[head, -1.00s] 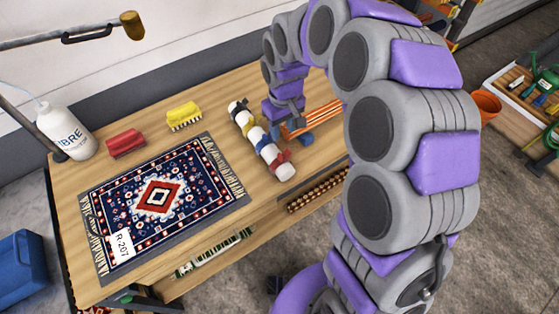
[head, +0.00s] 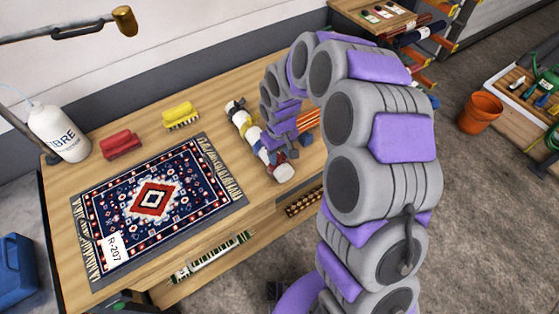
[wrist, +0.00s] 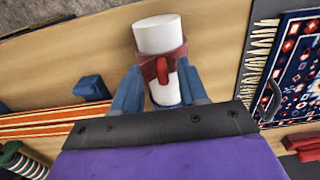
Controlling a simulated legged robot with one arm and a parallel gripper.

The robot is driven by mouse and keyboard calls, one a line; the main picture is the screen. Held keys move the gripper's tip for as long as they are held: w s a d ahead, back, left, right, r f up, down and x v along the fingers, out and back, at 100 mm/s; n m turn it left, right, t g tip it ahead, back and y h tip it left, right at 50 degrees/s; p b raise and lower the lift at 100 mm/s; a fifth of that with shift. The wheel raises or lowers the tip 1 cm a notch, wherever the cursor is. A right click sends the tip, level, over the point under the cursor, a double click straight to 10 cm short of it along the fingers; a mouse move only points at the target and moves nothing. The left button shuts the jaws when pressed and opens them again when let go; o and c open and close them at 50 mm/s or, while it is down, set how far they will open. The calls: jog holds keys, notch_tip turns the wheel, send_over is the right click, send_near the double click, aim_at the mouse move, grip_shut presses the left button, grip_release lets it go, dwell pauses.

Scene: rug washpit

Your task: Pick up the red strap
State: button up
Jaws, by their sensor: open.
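The red strap (wrist: 162,70) is wrapped around a white roll (head: 283,174) near one end, with a raised red loop on top. The roll also shows in the wrist view (wrist: 157,36). Several other straps, among them black, yellow and blue, sit along the roll. My gripper (wrist: 160,88) is open, with its blue fingers on either side of the roll at the red strap. I cannot tell whether they touch it. In the head view my gripper (head: 290,148) is over the roll's near end and partly hides the red strap.
The patterned rug (head: 155,198) lies on the wooden table (head: 225,95) to the left. An orange striped textile (head: 308,118) lies right of the roll.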

jog(key=shift+a, duration=0.2)
jog(key=shift+a, duration=0.1)
jog(key=shift+c, duration=0.7)
jog(key=shift+d, duration=0.2)
grip_shut()
jog(key=shift+a+r, duration=0.1)
jog(key=shift+a, duration=0.05)
